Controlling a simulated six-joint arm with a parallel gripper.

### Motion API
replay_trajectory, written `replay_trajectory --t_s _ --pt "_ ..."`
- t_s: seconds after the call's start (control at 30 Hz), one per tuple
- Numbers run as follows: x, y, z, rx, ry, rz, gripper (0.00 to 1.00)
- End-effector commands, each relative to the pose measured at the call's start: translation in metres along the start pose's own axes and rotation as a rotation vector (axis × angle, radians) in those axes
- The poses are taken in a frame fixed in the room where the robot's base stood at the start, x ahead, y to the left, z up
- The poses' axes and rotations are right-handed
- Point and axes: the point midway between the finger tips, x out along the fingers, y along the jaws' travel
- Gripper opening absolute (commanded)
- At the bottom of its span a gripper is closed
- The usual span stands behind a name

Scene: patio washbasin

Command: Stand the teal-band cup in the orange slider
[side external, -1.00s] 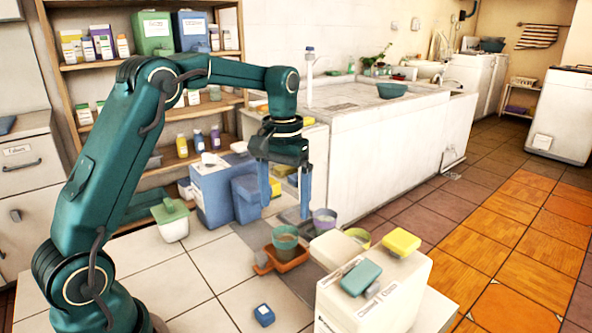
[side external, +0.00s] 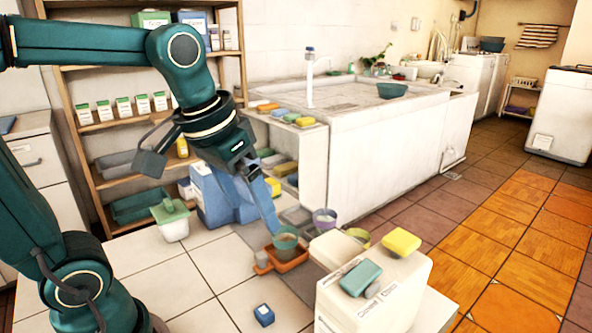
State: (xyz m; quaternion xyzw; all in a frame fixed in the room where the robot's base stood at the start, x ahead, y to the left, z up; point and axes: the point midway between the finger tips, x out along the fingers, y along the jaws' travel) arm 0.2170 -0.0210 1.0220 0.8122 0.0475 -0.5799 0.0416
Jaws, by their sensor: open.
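The teal-band cup (side external: 286,239) appears upright at the orange slider (side external: 292,265), which shows below and around its base. I cannot tell from this angle whether it is fully seated. My gripper (side external: 275,228) is open and tilted down to the right. Its blue fingers reach the cup's left rim and overlap each other in this view. I cannot tell whether they touch the cup.
A purple-band cup (side external: 325,218) and a yellow-green-band cup (side external: 358,236) stand to the right. A white box (side external: 380,295) carrying a teal sponge (side external: 361,278) and a yellow sponge (side external: 401,242) is close by. A small blue block (side external: 264,314) lies on the open floor tiles in front.

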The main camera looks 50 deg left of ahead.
Motion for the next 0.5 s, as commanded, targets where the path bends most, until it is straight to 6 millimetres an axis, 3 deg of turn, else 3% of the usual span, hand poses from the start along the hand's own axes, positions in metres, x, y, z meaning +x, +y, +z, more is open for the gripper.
replay_trajectory --t_s 0.03,0.2,0.5 --pt "-0.001 0.003 0.015 0.026 0.034 0.008 0.94" --pt "0.005 0.009 0.05 0.087 0.117 0.028 0.94" --pt "0.013 0.011 0.07 0.123 0.163 0.039 0.94"
